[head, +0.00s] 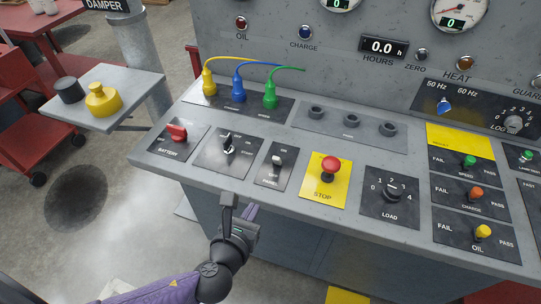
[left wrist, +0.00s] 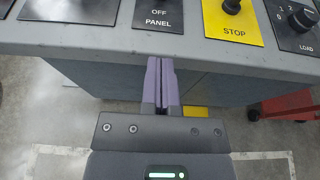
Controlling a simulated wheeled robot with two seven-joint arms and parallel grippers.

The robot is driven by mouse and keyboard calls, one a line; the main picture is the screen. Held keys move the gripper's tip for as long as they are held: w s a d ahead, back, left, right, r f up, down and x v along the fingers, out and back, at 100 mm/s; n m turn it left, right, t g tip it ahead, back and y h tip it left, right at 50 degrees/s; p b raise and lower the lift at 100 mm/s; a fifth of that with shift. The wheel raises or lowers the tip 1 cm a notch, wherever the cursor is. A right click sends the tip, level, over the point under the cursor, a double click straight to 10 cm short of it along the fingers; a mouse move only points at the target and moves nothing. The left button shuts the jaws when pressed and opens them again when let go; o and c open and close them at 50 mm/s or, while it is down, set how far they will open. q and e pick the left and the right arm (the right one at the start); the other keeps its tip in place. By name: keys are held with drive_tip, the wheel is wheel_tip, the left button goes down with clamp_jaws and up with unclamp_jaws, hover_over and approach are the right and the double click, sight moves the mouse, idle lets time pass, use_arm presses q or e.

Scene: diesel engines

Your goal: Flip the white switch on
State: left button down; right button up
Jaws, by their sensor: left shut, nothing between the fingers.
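The white switch (head: 277,159) is a small toggle on a black plate (head: 272,180) on the grey control panel, between the black rotary knob and the red stop button. In the left wrist view the lower part of this plate shows the words OFF and PANEL (left wrist: 158,14); the toggle itself is out of that picture. My left gripper (head: 228,203) is shut and empty, in front of the panel's front edge and below the switch plate, apart from it. Its closed purple-grey fingers (left wrist: 160,80) point toward the panel edge. My right gripper is not in view.
A red stop button (head: 331,165) on a yellow plate and a load knob (head: 393,187) lie right of the switch. A black knob (head: 229,145) and red battery handle (head: 177,132) lie left. Yellow, blue and green cable plugs (head: 238,88) stand behind. Space before the panel edge is free.

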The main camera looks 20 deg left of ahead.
sight(266, 195)
use_arm(q)
drive_tip(key=b+x, duration=0.3)
drive_tip(key=x, duration=0.6)
drive_tip(key=shift+s+d+f, duration=0.1)
drive_tip(key=shift+f, duration=0.1)
drive_tip(key=w, duration=0.2)
drive_tip(key=w+r, duration=0.1)
drive_tip(key=shift+w+r, duration=0.15)
drive_tip(key=shift+w, duration=0.25)
drive_tip(key=shift+w+r, duration=0.2)
drive_tip(key=shift+w, duration=0.25)
